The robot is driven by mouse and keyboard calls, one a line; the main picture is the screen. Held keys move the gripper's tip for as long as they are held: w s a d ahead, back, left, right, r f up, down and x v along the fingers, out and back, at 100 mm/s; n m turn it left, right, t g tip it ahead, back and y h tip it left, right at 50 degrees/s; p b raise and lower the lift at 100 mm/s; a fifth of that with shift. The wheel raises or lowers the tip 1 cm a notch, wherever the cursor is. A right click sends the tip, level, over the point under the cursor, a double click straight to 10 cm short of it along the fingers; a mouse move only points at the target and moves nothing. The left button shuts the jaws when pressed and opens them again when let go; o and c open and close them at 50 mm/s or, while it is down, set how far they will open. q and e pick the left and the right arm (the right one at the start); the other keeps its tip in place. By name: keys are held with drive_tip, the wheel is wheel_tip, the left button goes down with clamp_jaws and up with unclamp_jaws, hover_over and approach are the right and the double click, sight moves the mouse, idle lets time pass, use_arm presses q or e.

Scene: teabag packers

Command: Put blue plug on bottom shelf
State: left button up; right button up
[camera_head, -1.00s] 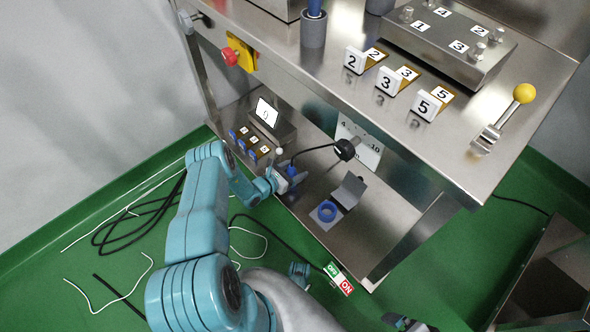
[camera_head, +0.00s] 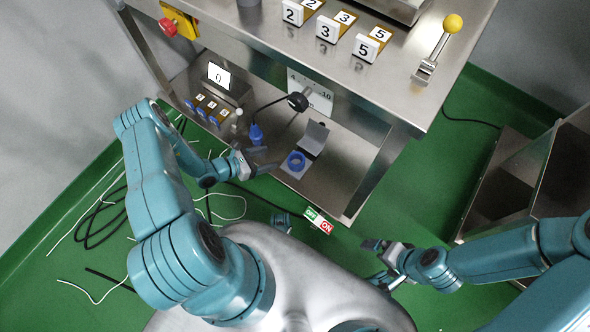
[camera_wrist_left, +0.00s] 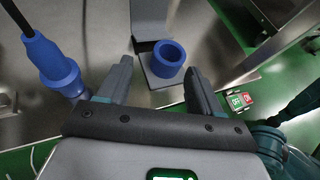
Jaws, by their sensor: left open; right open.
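The blue plug (camera_head: 256,133) stands near the front edge of the bottom shelf (camera_head: 322,185), seemingly upright, with a black cable from its top. In the left wrist view the plug (camera_wrist_left: 52,62) is left of both fingers and outside them. My left gripper (camera_head: 262,167) is open and empty at the shelf's front edge, close to the plug. In the left wrist view its fingers (camera_wrist_left: 160,72) point toward a blue ring socket (camera_wrist_left: 166,56) on a grey plate. My right gripper (camera_head: 382,258) is open at the lower right, away from the shelf.
The blue ring socket (camera_head: 296,161) sits right of the plug, with a raised metal flap (camera_head: 314,138) behind it. A black round part (camera_head: 298,101) hangs above. A small box with a display (camera_head: 219,74) stands at the shelf's left. A green and red switch (camera_head: 318,220) is below the front edge.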

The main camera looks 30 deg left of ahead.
use_arm(q)
drive_tip(key=s+d+r+m+g+h, duration=0.1)
drive_tip(key=s+d+r+m+g, duration=0.1)
drive_tip(key=s+d+m+g, duration=0.5)
drive_tip(key=s+d+r+m+g, duration=0.3)
drive_tip(key=s+d+m+g, duration=0.25)
drive_tip(key=d+m, duration=0.4)
drive_tip(key=d+r+m+t+y, duration=0.1)
drive_tip(key=d+r+m+y, duration=0.2)
drive_tip(key=m, duration=0.9)
wheel_tip(320, 180, up, 3)
drive_tip(key=shift+w+d+r+y, duration=0.2)
drive_tip(key=shift+d+y, duration=0.2)
drive_tip(key=shift+d, duration=0.25)
